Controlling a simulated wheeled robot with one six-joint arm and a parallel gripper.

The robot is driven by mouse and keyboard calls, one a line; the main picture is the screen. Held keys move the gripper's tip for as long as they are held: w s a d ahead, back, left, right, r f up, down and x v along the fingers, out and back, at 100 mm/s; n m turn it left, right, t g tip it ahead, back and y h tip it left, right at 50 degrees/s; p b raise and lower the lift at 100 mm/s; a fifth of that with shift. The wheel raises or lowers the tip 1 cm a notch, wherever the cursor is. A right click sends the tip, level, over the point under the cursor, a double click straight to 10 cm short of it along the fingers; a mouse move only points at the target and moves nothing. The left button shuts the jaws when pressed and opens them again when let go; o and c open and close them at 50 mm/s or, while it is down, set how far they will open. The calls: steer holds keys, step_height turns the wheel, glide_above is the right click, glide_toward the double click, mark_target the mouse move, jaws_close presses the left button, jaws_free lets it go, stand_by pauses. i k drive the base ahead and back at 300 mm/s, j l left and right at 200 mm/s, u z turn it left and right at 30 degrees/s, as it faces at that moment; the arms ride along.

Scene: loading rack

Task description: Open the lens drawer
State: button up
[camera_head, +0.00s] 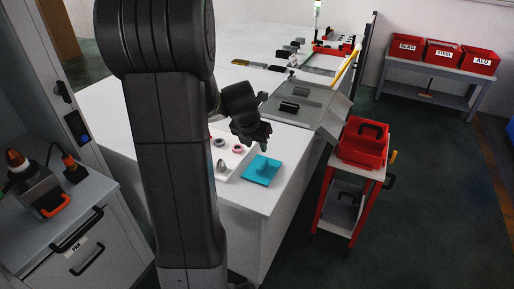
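A grey cabinet (30,240) at the lower left has a front with two dark bar handles, an upper one (70,235) and a lower one (87,262). A small white label (71,253) sits between them, too small to read surely. I cannot tell which front is the lens drawer, and no drawer there looks pulled out. My gripper (264,139) is dark and points down over the white table, near a white tray (226,176) and a teal block (262,170), well right of the cabinet. Its fingers are too small and dark to judge.
My arm column blocks the centre left. A device with an orange lamp (16,160) stands on the cabinet. The tray holds a few ring-shaped parts. A grey sloped box (310,105) stands behind. A red-legged cart (343,190) with a red bin stands right; open floor lies beyond.

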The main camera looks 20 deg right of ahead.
mark_target(57, 200)
steer(key=k+j, duration=0.15)
steer(key=j, duration=0.25)
steer(key=k+j+u, duration=0.1)
steer(key=j, duration=0.3)
steer(key=k+j, duration=0.15)
steer(key=j, duration=0.3)
steer(key=u, duration=0.05)
